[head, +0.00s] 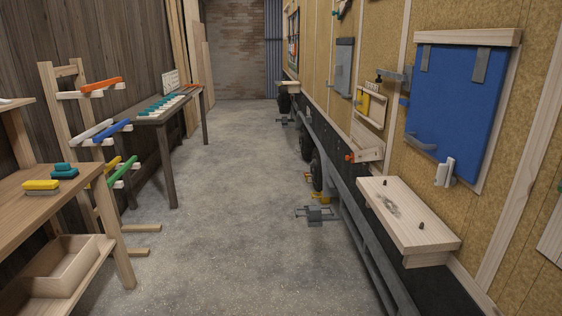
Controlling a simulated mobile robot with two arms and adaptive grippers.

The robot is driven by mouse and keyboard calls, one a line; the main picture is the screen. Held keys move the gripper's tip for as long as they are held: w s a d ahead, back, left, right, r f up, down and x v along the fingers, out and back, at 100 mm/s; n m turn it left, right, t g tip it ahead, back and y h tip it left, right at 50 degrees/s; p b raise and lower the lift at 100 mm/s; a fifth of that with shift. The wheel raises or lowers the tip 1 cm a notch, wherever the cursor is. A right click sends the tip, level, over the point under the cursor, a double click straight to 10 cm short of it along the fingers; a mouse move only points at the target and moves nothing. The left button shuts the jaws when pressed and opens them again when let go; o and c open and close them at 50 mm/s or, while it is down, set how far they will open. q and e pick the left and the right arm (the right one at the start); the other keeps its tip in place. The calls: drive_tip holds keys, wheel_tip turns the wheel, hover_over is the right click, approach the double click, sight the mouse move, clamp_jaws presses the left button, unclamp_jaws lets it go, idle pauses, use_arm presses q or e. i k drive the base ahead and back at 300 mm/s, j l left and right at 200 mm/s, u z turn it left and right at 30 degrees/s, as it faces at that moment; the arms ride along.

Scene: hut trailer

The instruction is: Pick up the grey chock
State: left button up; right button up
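No thing in the head view shows clearly as the grey chock. A small grey blocky thing with flat arms (315,213) stands on the floor beside the trailer, in front of the near wheel; I cannot tell whether it is a chock or a stand. A yellow-orange piece (321,198) sits just behind it by the wheel (316,170). Another small grey thing (284,120) is on the floor farther along the trailer. Neither of my grippers is in view.
The concrete aisle (230,180) is clear to the brick back wall (236,50). On the left are a wooden table (48,210), a rack with coloured bars (75,120) and a dark bench (158,115). A wooden shelf (410,215) juts from the trailer at right.

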sight(314, 213)
drive_tip(key=i+z, duration=0.1)
drive_tip(key=i, duration=1)
drive_tip(key=i+j, duration=0.2)
drive_tip(key=i, duration=0.9)
drive_tip(key=l+z, duration=0.05)
